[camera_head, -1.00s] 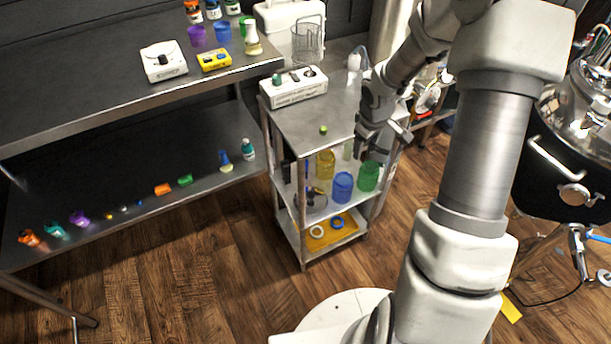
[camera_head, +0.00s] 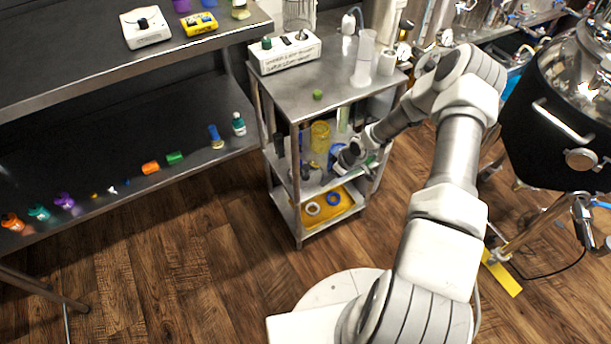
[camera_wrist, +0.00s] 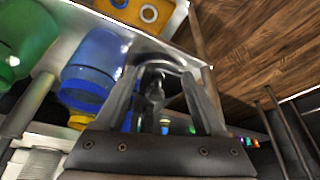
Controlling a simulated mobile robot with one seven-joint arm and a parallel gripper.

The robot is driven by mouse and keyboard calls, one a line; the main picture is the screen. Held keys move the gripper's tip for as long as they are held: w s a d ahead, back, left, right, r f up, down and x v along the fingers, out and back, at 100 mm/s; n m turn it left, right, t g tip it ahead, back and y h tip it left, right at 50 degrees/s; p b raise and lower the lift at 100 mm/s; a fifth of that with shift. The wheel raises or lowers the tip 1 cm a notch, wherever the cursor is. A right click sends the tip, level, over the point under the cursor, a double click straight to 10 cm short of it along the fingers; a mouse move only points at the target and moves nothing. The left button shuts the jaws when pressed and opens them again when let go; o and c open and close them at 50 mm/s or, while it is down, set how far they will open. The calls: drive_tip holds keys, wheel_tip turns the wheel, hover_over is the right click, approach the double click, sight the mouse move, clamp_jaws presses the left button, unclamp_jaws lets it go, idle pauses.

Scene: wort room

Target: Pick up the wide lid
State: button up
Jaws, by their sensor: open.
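I cannot tell for certain which thing is the wide lid. Two ring-shaped pieces, one white (camera_head: 312,209) and one blue (camera_head: 333,199), lie in a yellow tray (camera_head: 346,210) on the cart's bottom shelf. The white ring (camera_wrist: 148,13) and tray also show at the top of the wrist view. My gripper (camera_head: 346,158) is at the front of the cart's middle shelf, above the tray and beside a blue jar (camera_wrist: 92,75). The arm hides part of the shelf.
A yellow jar (camera_head: 320,134) and a green jar (camera_wrist: 25,38) stand near the gripper. The steel cart (camera_head: 335,78) has corner posts. A white device (camera_head: 285,52) and a small green piece (camera_head: 317,95) sit on top. The wooden floor (camera_head: 200,270) in front is clear.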

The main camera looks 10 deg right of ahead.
sight(306, 167)
drive_tip(key=w+a, duration=0.2)
drive_tip(key=w+a+b, duration=0.1)
drive_tip(key=w+a, duration=0.1)
drive_tip(key=w, duration=0.1)
drive_tip(key=shift+w+a, duration=0.35)
drive_tip(key=shift+a, duration=0.05)
drive_tip(key=x, duration=0.1)
drive_tip(key=b+x, duration=0.1)
drive_tip(key=x, duration=0.3)
drive_tip(key=shift+w+a+b, duration=0.35)
drive_tip(key=shift+w+b, duration=0.05)
clamp_jaws()
